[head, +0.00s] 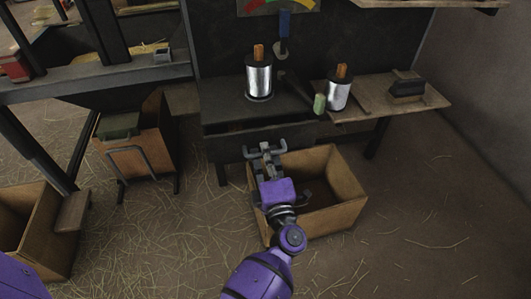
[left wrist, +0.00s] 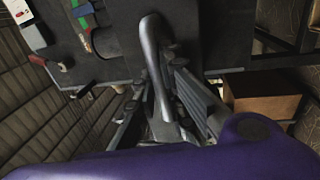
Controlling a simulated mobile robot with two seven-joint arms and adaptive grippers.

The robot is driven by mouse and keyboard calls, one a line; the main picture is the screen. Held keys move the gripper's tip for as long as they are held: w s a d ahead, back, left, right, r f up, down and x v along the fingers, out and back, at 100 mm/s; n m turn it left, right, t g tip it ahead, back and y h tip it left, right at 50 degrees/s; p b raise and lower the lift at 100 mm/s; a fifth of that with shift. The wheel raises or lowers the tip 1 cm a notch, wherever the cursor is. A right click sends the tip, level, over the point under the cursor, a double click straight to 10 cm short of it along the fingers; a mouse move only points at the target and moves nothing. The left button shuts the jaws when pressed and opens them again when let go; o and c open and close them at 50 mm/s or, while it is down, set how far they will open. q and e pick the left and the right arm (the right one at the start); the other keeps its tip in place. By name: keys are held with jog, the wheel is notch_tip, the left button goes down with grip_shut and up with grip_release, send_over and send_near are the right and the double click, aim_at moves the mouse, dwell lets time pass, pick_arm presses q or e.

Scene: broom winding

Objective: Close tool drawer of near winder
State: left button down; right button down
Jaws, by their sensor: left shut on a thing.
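The near winder (head: 222,98) is a dark bench. Its tool drawer (head: 228,146), dark-fronted, sits under the bench top and stands partly open, with a narrow strip of its inside showing above the front. My left gripper (head: 265,154) is at the drawer's grey bar handle (head: 283,147), shut on it. In the left wrist view the handle (left wrist: 153,62) runs as a curved grey bar down between the fingers of my left gripper (left wrist: 165,105). The fingers hide part of the handle. My right gripper is not in view.
A wooden crate (head: 345,187) stands on the floor beneath and right of the drawer. Metal cylinders (head: 259,80) stand on the bench and on the right side shelf (head: 428,97). Another crate (head: 43,233) is at lower left.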

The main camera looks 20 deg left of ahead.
pick_arm(q)
jog(key=shift+f+x, duration=0.2)
jog(key=shift+x, duration=0.85)
jog(key=shift+f+x, duration=0.2)
jog(key=shift+x, duration=0.8)
jog(key=shift+w+a, duration=0.1)
jog(key=shift+w, duration=0.05)
jog(key=c, duration=1.8)
grip_release()
jog(key=v, duration=0.7)
jog(key=shift+s+d, duration=0.2)
jog(key=shift+s, duration=0.05)
